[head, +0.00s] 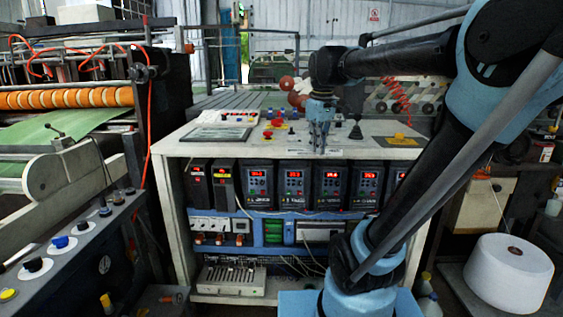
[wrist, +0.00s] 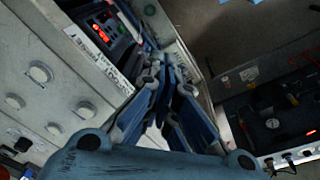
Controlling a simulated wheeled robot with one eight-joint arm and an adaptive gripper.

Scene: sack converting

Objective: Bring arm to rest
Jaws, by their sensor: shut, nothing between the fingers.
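My arm reaches up from the lower middle of the head view, bends at the upper right and runs back left. My gripper (head: 319,150) hangs from its end, pointing down, in front of or over the control cabinet's top (head: 385,139). Its fingers are together with nothing visible between them. In the wrist view my gripper (wrist: 165,95) shows blue finger pads and grey linkages; the cabinet front is behind it. I cannot tell the exact gap between the fingertips and the cabinet top.
A machine with orange rollers (head: 65,98) stands left. A white roll (head: 508,281) stands on the right.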

